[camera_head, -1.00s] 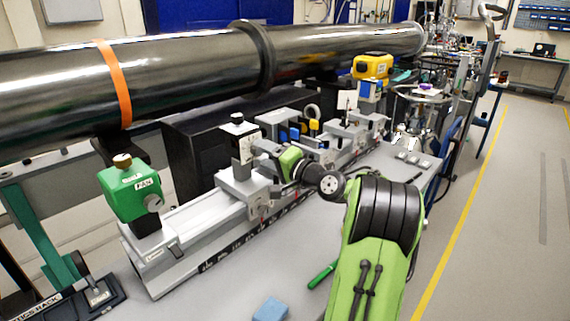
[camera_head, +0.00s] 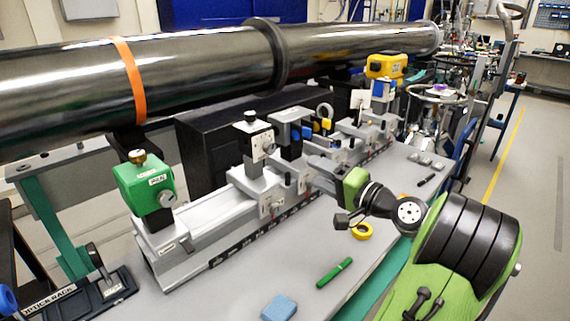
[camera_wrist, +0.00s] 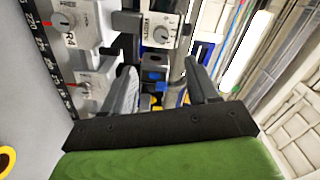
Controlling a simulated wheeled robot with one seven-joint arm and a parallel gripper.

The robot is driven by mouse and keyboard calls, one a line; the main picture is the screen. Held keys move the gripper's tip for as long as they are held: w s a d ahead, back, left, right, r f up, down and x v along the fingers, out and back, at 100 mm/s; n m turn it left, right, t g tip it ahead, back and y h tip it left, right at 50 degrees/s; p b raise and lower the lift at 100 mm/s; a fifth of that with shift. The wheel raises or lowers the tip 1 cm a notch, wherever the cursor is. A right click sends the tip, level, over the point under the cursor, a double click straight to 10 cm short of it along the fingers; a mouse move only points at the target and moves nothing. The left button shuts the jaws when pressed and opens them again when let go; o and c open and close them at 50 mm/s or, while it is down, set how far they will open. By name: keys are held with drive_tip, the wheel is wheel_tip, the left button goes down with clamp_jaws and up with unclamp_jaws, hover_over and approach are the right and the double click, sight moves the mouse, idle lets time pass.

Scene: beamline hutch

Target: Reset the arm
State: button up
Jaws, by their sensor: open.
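My green and black arm reaches in from the lower right in the head view. My gripper (camera_head: 328,192) is beside the front of the optical rail (camera_head: 222,225), pointing left toward the modules on it. In the wrist view my gripper (camera_wrist: 160,78) has its two fingers spread with nothing held between them. Blue and yellow parts and a white-faced module (camera_wrist: 160,30) show beyond the fingers. I cannot tell from these views whether the fingers touch any module.
A long black tube (camera_head: 200,78) runs behind the rail. A green block (camera_head: 148,187) stands at the rail's near end. A blue block (camera_head: 279,307), a green marker (camera_head: 334,273) and a yellow tape roll (camera_head: 362,231) lie on the bench. The aisle floor at right is clear.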

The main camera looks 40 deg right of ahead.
drive_tip(key=w+a+n+g+y+p, duration=0.1)
drive_tip(key=w+a+n+g+p, duration=0.3)
drive_tip(key=a, duration=0.8)
drive_tip(key=w+a+n+g+y+p, duration=0.15)
drive_tip(key=a+n+g, duration=0.35)
drive_tip(key=a, duration=0.7)
drive_tip(key=s+a+r+n+g+h+p, duration=0.1)
drive_tip(key=s+a+n+p, duration=0.1)
drive_tip(key=s, duration=0.7)
drive_tip(key=s+a+r+n+g+h+p, duration=0.1)
drive_tip(key=s+a, duration=0.4)
drive_tip(key=s, duration=0.5)
drive_tip(key=n+g+h+p, duration=0.1)
drive_tip(key=n+p, duration=0.1)
drive_tip(key=shift+a+p, duration=0.3)
